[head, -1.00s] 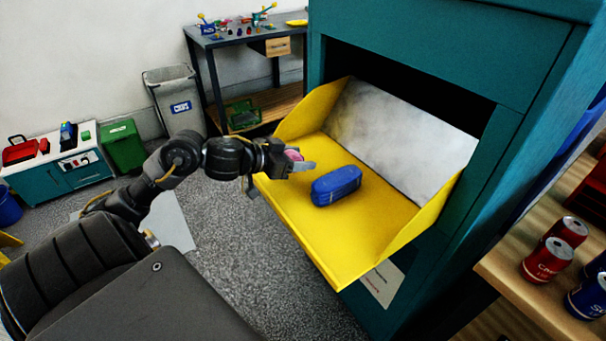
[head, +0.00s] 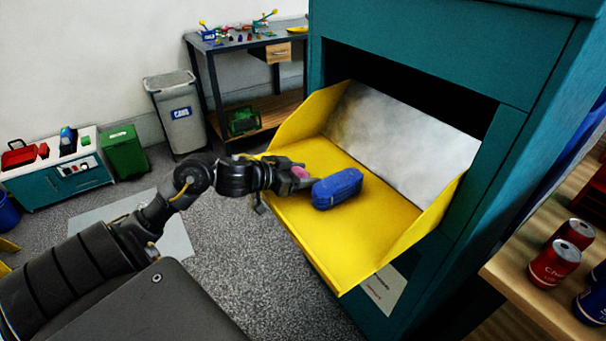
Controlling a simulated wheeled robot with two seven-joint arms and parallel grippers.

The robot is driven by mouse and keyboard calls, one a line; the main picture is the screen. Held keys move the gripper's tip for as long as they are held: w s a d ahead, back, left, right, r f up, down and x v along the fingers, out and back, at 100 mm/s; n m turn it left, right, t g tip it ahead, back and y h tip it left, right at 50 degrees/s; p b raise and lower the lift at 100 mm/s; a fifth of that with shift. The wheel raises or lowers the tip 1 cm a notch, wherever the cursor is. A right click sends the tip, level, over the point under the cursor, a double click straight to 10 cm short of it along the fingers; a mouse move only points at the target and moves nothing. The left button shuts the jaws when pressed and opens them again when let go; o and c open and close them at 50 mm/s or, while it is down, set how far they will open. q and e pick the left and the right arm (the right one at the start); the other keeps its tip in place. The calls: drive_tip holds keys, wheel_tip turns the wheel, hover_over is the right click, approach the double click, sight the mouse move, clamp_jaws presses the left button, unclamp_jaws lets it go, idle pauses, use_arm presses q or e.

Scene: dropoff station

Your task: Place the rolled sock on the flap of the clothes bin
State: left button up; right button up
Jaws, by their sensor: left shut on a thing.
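The clothes bin (head: 546,57) is a tall teal cabinet with its yellow flap (head: 345,240) tilted open. My left gripper (head: 302,178) is over the left part of the flap, shut on a small pink thing that looks like the rolled sock (head: 300,172). The fingers hide most of the sock, and I cannot tell whether it touches the flap. A blue rounded bundle (head: 337,188) lies on the flap just right of the fingertips. My right gripper is not in view.
The flap has raised yellow sides and a grey back plate (head: 400,140). Its front and right parts are bare. A wooden shelf (head: 510,272) with red (head: 555,263) and blue cans stands at the right. A workbench (head: 245,40) and grey bin (head: 178,112) stand behind.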

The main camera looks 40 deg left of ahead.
use_arm(q)
drive_tip(key=o, duration=1)
drive_tip(key=shift+f, duration=0.1)
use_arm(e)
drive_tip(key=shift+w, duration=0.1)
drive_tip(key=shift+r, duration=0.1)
use_arm(q)
drive_tip(key=shift+r, duration=0.2)
drive_tip(key=shift+s+a, duration=0.15)
drive_tip(key=shift+s, duration=0.2)
drive_tip(key=p+v, duration=0.2)
drive_tip(key=v, duration=0.8)
drive_tip(key=shift+s+a+r, duration=0.1)
drive_tip(key=shift+s+r, duration=0.2)
drive_tip(key=shift+s, duration=0.3)
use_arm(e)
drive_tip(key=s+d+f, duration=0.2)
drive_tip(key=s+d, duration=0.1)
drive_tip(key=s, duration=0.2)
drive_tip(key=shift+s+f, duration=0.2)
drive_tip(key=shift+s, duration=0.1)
